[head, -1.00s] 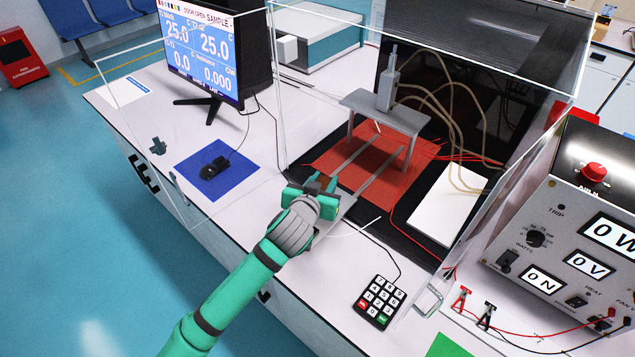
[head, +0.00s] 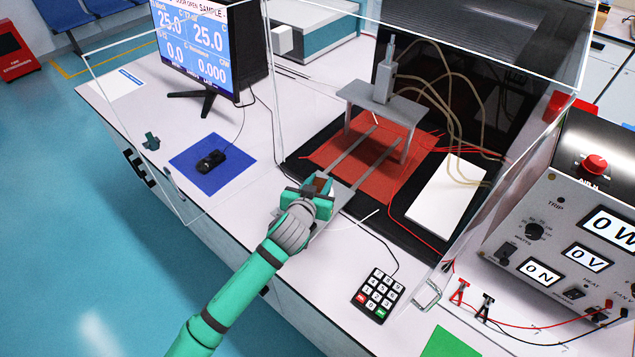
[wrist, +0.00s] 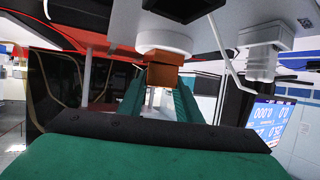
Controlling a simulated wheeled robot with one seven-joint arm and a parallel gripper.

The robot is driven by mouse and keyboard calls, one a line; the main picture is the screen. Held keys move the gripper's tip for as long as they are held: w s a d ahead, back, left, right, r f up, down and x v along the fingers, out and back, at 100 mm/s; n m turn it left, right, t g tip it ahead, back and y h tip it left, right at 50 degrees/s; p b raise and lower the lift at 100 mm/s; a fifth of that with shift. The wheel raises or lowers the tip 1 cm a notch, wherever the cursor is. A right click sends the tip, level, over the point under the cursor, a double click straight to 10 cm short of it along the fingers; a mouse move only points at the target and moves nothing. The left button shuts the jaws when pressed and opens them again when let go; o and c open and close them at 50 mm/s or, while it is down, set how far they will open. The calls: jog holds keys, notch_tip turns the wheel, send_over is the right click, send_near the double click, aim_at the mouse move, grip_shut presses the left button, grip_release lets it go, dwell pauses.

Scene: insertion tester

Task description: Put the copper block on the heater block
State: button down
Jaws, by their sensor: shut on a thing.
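My gripper (head: 319,188) is shut on the copper block (head: 323,184), which shows as a small reddish-brown patch between its jaws, at the front edge of the black base. In the wrist view the copper block (wrist: 160,72) sits at the far end of the two green fingers, its faces orange and brown. A white round piece (wrist: 165,39) appears right beside it there; I cannot tell whether they touch. I cannot clearly pick out the heater block in either view; the grey bridge stand (head: 385,105) over the red mat may hide it.
Two grey rails (head: 372,165) run over the red mat (head: 335,150) to the stand. Clear enclosure panels (head: 275,80) stand around. A white slab (head: 445,190), hoses and red wires lie to the right. A keypad (head: 375,295) is at front; a monitor (head: 200,50) is left.

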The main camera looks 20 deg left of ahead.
jog(key=c, duration=1.3)
grip_release()
jog(key=shift+d, duration=0.1)
jog(key=shift+w, duration=0.1)
jog(key=shift+r, duration=0.1)
jog(key=v, duration=1.2)
